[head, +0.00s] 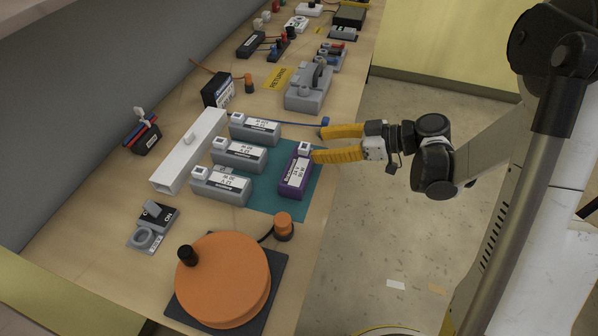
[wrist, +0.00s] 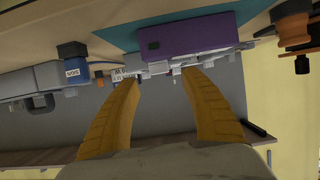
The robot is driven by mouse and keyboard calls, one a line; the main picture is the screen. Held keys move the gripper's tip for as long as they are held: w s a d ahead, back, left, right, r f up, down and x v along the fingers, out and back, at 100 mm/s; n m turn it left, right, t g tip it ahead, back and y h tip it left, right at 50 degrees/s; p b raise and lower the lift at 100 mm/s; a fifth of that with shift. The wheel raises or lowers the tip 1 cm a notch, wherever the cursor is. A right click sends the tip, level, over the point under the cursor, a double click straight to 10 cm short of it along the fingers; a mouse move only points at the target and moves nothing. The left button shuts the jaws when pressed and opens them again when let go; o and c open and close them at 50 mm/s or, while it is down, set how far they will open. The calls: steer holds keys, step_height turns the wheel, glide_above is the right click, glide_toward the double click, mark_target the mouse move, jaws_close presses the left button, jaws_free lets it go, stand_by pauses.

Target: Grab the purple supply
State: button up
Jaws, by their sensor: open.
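The purple supply (head: 297,174) lies on a teal mat (head: 273,203) near the bench's front edge, with a white label and a white block at its far end. My gripper (head: 316,145) comes in from the right; its yellow fingers are open, with the nearer fingertip close to the supply's right side. I cannot tell whether it touches. In the wrist view the purple supply (wrist: 190,32) shows ahead of and above the open fingers (wrist: 163,82), with nothing between them.
Several grey supplies (head: 238,156) stand left of the purple one, beside a long white box (head: 190,150). A grey case (head: 308,92) stands farther back. An orange disc (head: 224,278) is at the front. Open floor (head: 390,230) lies right of the bench.

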mark_target(302, 147)
steer(key=b+x, duration=0.1)
steer(key=x, duration=0.3)
steer(key=shift+w+a+f+b, duration=0.1)
steer(key=shift+a+f+b, duration=0.15)
steer(key=shift+a+b, duration=0.1)
steer(key=shift+d, duration=0.1)
jaws_close()
